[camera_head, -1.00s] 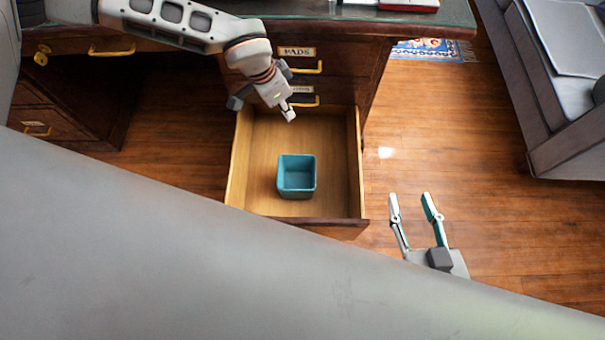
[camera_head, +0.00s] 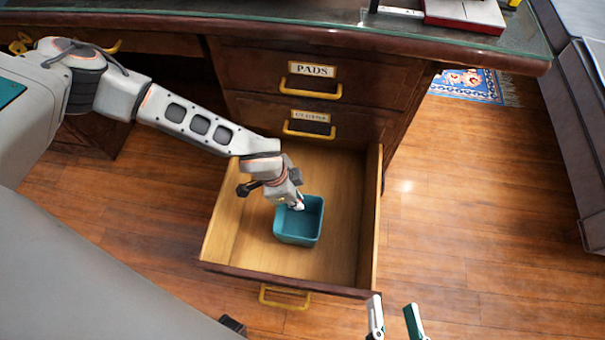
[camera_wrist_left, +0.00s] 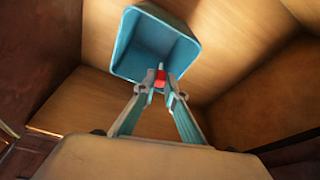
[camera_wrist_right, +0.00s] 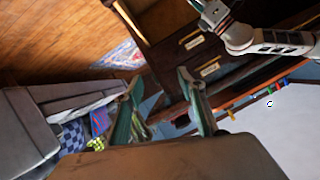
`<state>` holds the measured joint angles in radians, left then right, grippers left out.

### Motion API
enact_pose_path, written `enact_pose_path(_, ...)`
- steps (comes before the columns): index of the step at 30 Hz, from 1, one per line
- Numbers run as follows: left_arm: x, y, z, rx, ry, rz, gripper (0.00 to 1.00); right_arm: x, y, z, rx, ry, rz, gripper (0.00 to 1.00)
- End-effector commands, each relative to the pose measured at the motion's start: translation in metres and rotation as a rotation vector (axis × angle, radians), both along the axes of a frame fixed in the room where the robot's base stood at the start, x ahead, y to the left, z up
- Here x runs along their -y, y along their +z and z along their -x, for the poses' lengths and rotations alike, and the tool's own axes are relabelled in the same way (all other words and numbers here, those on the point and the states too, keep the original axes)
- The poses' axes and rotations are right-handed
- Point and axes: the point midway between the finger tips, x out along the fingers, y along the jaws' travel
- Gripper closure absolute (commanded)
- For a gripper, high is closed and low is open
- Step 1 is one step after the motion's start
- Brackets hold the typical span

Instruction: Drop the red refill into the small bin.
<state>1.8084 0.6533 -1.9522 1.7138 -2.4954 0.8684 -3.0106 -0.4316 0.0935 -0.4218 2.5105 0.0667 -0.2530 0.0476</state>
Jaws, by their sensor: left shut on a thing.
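The small bin (camera_head: 300,234) is a teal, open-topped square box standing in the open drawer; it also shows in the left wrist view (camera_wrist_left: 132,62). The red refill (camera_wrist_left: 160,78) is a small red piece between my left fingertips. My right gripper (camera_head: 394,308) is open and empty, outside the drawer at the lower right.
The open drawer (camera_head: 345,215) has a wooden floor, clear around the bin. Above it are shut drawers, one labelled PADS (camera_head: 310,70). The glass-topped desk (camera_head: 280,12) overhangs them. Bare floor (camera_head: 470,190) lies to the right, with a blue rug (camera_head: 468,84).

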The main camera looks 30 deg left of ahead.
Motion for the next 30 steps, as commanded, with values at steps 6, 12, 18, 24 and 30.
enact_pose_path(6,0.000,-0.027,0.004,-0.010,0.001,0.000,0.98,-0.015,-0.007,0.007,-0.047,-0.051,-0.140,0.60)
enact_pose_path(12,0.000,-0.029,0.001,-0.002,0.001,0.000,0.98,-0.020,-0.005,0.007,-0.053,-0.069,-0.189,0.60)
enact_pose_path(18,0.000,-0.028,-0.001,0.001,0.000,0.000,0.98,-0.020,-0.003,0.007,-0.051,-0.070,-0.193,0.60)
enact_pose_path(24,0.000,-0.028,0.000,0.000,0.001,0.000,0.69,-0.020,-0.003,0.007,-0.051,-0.070,-0.192,0.60)
enact_pose_path(30,0.000,-0.028,0.000,0.000,0.001,0.000,0.69,-0.020,-0.004,0.007,-0.051,-0.071,-0.192,0.60)
